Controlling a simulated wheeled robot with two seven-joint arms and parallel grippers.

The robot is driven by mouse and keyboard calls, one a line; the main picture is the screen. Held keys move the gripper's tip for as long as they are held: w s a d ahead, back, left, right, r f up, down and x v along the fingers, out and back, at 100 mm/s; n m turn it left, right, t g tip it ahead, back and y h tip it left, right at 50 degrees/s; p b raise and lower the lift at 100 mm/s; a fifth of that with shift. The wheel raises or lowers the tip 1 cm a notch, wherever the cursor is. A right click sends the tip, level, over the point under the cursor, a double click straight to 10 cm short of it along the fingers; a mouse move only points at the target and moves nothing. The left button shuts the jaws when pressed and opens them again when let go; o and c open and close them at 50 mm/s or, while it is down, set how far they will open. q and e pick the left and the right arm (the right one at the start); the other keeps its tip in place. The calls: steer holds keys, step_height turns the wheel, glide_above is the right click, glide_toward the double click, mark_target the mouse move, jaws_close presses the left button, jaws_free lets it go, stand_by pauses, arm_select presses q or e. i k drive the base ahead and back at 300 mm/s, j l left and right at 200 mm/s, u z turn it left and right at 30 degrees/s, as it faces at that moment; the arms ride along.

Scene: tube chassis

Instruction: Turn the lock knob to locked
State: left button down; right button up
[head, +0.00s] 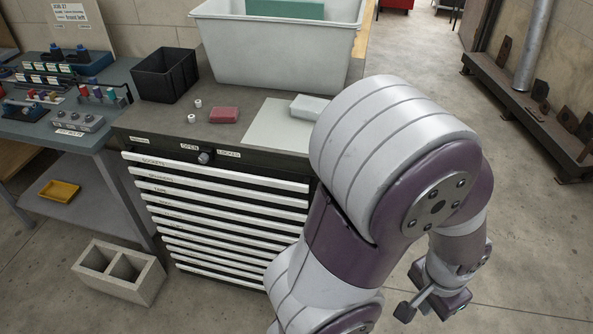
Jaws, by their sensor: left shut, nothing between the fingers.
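The lock knob (204,156) is a small dark round knob on the top front strip of the drawer cabinet (135,143). Which way the knob is turned is too small to tell. My left gripper (424,302) is at the lower right, over the floor, well away from the cabinet and the knob. It is shut and empty. My left arm's big white and purple links cover the cabinet's right side. My right gripper is not in view.
On the cabinet top are a black bin (165,76), a red block (224,115), two small white pieces, a pale sheet with a white box (309,108), and a large grey tub (275,50). A concrete block (118,272) stands on the floor. The knob's front is clear.

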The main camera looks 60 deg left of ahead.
mark_target(203, 158)
steer(key=i+l+u, duration=0.1)
steer(key=u, duration=0.35)
steer(key=l+u, duration=0.15)
steer(key=u, duration=0.25)
steer(key=l+u, duration=0.2)
steer(key=u, duration=0.25)
steer(key=l+u, duration=0.2)
steer(key=u, duration=0.25)
steer(key=l+u, duration=0.2)
steer(key=u, duration=0.7)
